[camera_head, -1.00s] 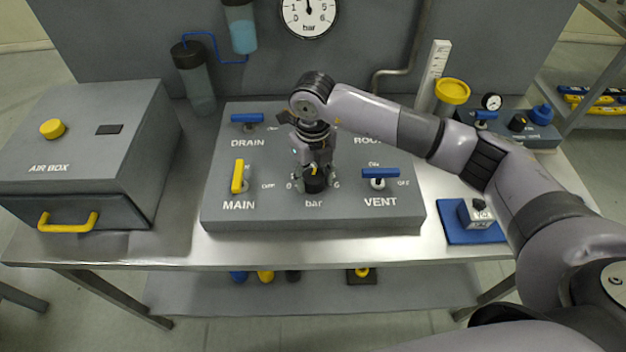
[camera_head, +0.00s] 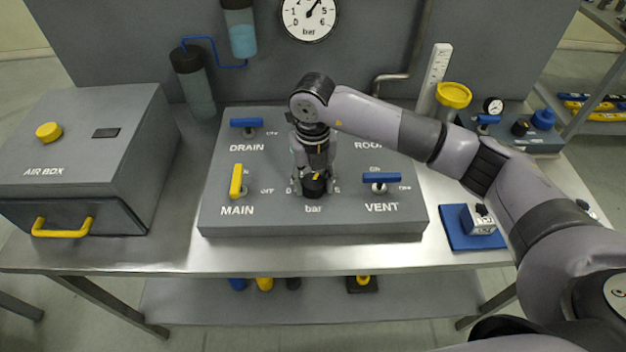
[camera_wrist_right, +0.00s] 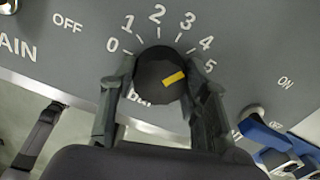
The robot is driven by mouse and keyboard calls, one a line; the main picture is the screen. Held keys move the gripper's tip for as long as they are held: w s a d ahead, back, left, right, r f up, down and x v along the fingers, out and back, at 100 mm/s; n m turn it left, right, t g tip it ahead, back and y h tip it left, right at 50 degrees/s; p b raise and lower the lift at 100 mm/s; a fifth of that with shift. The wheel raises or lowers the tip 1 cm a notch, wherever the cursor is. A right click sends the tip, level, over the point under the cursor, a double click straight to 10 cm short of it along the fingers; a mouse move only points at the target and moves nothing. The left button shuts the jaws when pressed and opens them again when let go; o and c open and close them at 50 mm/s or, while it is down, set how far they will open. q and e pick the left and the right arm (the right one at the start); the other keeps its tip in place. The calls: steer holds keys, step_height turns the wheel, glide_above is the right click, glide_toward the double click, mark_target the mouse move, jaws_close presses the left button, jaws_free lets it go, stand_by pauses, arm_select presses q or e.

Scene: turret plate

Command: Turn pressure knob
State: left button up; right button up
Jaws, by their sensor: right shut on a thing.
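The black pressure knob (camera_head: 314,187) stands at the front middle of the grey panel (camera_head: 300,223), above the label "bar". In the right wrist view the knob (camera_wrist_right: 150,88) has a yellow pointer directed right and slightly up, near the 5. My right gripper (camera_head: 313,183) comes down from above and is shut on the knob, one finger on each side. Its fingers also show in the wrist view (camera_wrist_right: 160,92). The round gauge (camera_head: 309,14) on the back wall has its needle leaning up and right. My left gripper is not in view.
A yellow MAIN lever (camera_head: 237,181) stands left of the knob, a blue VENT lever (camera_head: 382,177) right of it. A blue DRAIN lever (camera_head: 246,122) is behind. The air box (camera_head: 85,160) fills the left. A blue mat (camera_head: 462,240) lies at the right.

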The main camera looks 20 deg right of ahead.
mark_target(313, 181)
steer(key=o, duration=1.2)
steer(key=shift+c, duration=0.2)
step_height(313, 181, up, 12)
steer(key=shift+f, duration=0.1)
